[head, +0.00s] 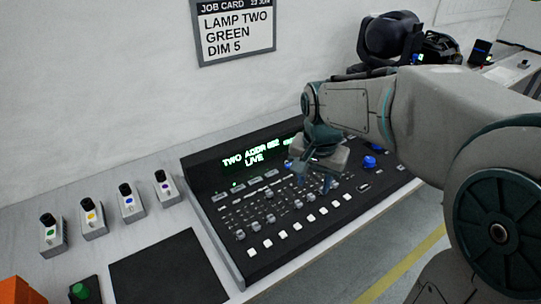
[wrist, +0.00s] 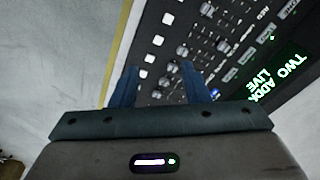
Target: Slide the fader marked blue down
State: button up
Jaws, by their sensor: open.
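The black lighting console (head: 232,262) lies on the bench and carries a row of grey fader caps. One cap (head: 240,235) sits near its left end and another (head: 270,219) farther right. My gripper (head: 314,184) is over the right part of the fader area, fingers pointing down, open. In the wrist view my gripper (wrist: 158,68) has its two blue fingers apart, with a grey fader cap (wrist: 164,80) showing between them. I cannot tell whether they touch it. The fader labels are too small to read, so the blue one cannot be told. My gripper hides part of the panel.
The console display (head: 255,155) reads "TWO ADDR 002 LIVE". White buttons (head: 282,234) line the front edge, and a blue knob (head: 369,162) stands at the right. Small colour-marked units stand left, beside a black mat (head: 165,268). A job card (head: 235,30) hangs on the wall.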

jog(key=w+a+f+m+g+p, duration=0.1)
jog(key=w+a+f+m+p, duration=0.1)
jog(key=w+a+m, duration=0.65)
jog(key=n+p, duration=0.1)
jog(key=n, duration=0.2)
send_near(269, 191)
jog(key=shift+m, duration=0.25)
notch_tip(269, 191, down, 8)
jog(key=shift+d+f, duration=0.15)
jog(key=shift+f, duration=0.05)
